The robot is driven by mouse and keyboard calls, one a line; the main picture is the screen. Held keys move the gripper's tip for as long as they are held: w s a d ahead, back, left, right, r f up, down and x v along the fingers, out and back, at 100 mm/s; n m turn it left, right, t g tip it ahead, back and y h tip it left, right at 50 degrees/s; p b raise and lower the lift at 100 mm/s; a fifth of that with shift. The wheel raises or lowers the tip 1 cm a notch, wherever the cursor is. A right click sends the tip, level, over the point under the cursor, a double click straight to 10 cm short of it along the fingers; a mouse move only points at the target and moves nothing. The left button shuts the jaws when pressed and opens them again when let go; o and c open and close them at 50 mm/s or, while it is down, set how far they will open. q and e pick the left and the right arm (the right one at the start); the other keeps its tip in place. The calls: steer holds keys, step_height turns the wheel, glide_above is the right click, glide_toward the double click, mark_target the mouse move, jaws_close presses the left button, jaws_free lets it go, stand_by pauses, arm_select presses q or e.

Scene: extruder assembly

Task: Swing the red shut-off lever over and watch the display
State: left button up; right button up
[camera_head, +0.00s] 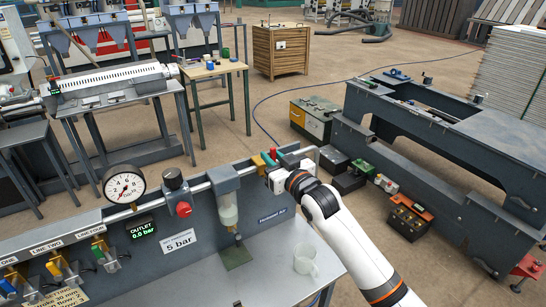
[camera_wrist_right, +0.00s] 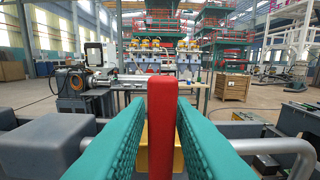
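The red shut-off lever (camera_wrist_right: 162,125) stands upright in the right wrist view, in front of a yellow valve body (camera_wrist_right: 143,150). The teal fingers of my right gripper (camera_wrist_right: 162,112) lie close against both its sides and look shut on it. In the head view my right gripper (camera_head: 272,165) is at the far right end of the panel's pipe, partly hiding the lever and the yellow valve (camera_head: 258,163). The outlet display (camera_head: 143,229) has green digits that read 0.0 bar. My left gripper is not in view.
A round gauge (camera_head: 124,186), a red knob (camera_head: 183,209) and a clear filter bowl (camera_head: 228,210) sit along the panel to the left. A sign (camera_head: 180,242) reads 5 bar.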

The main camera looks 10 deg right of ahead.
steer(key=shift+o, duration=1)
steer(key=shift+s, duration=0.15)
steer(key=b+v, duration=0.3)
steer(key=v, duration=0.8)
steer(key=shift+s+d, duration=0.15)
steer(key=shift+s, duration=0.2)
